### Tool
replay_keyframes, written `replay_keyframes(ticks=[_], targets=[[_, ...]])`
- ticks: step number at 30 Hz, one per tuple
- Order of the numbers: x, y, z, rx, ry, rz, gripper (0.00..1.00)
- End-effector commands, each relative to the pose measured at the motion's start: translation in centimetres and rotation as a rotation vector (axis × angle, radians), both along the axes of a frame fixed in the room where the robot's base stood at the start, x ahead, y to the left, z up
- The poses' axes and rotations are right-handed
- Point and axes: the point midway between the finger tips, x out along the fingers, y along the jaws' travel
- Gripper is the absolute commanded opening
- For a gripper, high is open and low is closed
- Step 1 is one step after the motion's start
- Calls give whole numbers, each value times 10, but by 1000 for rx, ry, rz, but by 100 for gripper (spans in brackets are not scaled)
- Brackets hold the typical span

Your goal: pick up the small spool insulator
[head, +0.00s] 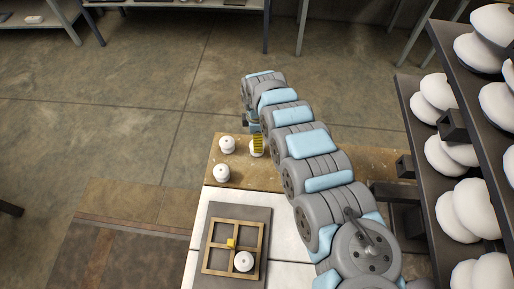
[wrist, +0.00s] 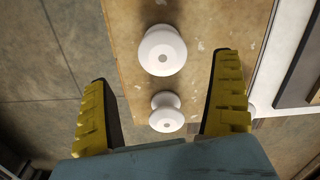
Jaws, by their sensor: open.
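Several white spool insulators stand upright on a wooden board. In the head view, one (head: 227,144) and another (head: 222,173) stand left of my gripper (head: 257,143), and a third (head: 253,150) is partly hidden behind its yellow finger. In the wrist view, a smaller-looking insulator (wrist: 167,112) lies between the open yellow fingers of my gripper (wrist: 164,68) in the picture. A larger-looking one (wrist: 163,50) is just beyond it, near the fingertips' level. I cannot tell the height gap. Nothing is held.
A wooden divided tray (head: 207,261) on a grey mat holds a white insulator (head: 243,261) in one compartment and a small yellow piece (head: 231,244). A dark rack (head: 413,100) with stacked white insulators stands at the right. Open floor lies left of the board.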

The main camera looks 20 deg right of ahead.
Motion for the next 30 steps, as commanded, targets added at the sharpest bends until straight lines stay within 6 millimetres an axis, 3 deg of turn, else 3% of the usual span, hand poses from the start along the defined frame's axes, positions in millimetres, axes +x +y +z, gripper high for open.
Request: replay_keyframes(ticks=[11, 22, 30], targets=[[-1, -1, -16, 0, -1, 0, 94], [-5, -2, -56, 0, 0, 1, 94], [-6, -5, -61, -2, 1, -1, 94]])
